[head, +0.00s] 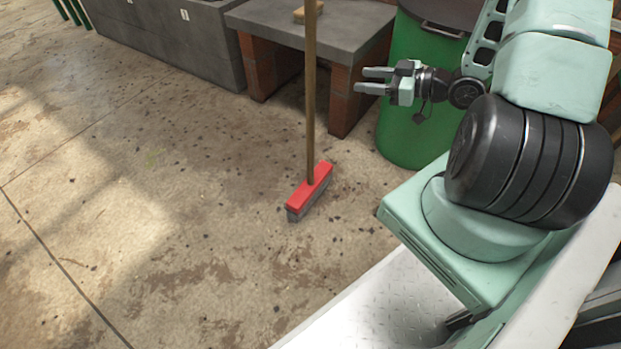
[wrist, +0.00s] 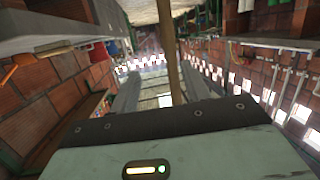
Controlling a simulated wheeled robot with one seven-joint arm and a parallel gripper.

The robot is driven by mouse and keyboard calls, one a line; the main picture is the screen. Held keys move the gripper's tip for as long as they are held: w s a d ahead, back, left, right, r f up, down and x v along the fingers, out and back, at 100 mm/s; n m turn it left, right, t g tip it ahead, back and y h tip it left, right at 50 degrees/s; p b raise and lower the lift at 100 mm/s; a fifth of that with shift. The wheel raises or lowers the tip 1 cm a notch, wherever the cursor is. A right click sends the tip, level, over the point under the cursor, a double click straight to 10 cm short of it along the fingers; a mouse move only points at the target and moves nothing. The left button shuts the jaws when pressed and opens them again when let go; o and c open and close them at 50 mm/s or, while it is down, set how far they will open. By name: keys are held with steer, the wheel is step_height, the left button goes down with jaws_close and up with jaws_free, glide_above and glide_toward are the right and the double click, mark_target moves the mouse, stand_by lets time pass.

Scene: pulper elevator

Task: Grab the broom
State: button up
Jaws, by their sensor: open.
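The broom (head: 311,192) stands upright on the floor, with a red head, grey bristles and a long wooden handle (head: 310,95) that runs out of the top of the head view. My gripper (head: 362,80) is level and points left at the handle. It is open and empty, with a gap between its fingertips and the handle in the head view. In the wrist view the handle (wrist: 169,50) rises in the middle, between the two fingers of my gripper (wrist: 165,92). I cannot tell the exact distance from the fingertips to the handle.
A grey-topped table with brick legs (head: 350,40) stands behind the broom, with a small wooden block (head: 305,12) on it. A green barrel (head: 405,115) stands behind my arm. A grey block wall (head: 170,35) is at the back left. The floor (head: 150,220) at left is clear.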

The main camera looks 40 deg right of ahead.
mark_target(310, 63)
steer(key=w+a+b, duration=0.2)
steer(key=w+a, duration=0.1)
steer(key=w, duration=0.1)
steer(key=w+a+r+t+y+b, duration=0.1)
steer(key=w+a+b, duration=0.1)
steer(key=w, duration=0.2)
steer(key=w+a+t+b, duration=0.1)
steer(key=w+a+b, duration=0.1)
steer(key=w+a, duration=0.1)
steer(key=shift+w+a+r+y, duration=0.15)
steer(key=shift+w+a+y, duration=0.15)
steer(key=shift+w+y, duration=0.1)
jaws_close()
steer(key=shift+r, duration=0.1)
stand_by(1.3)
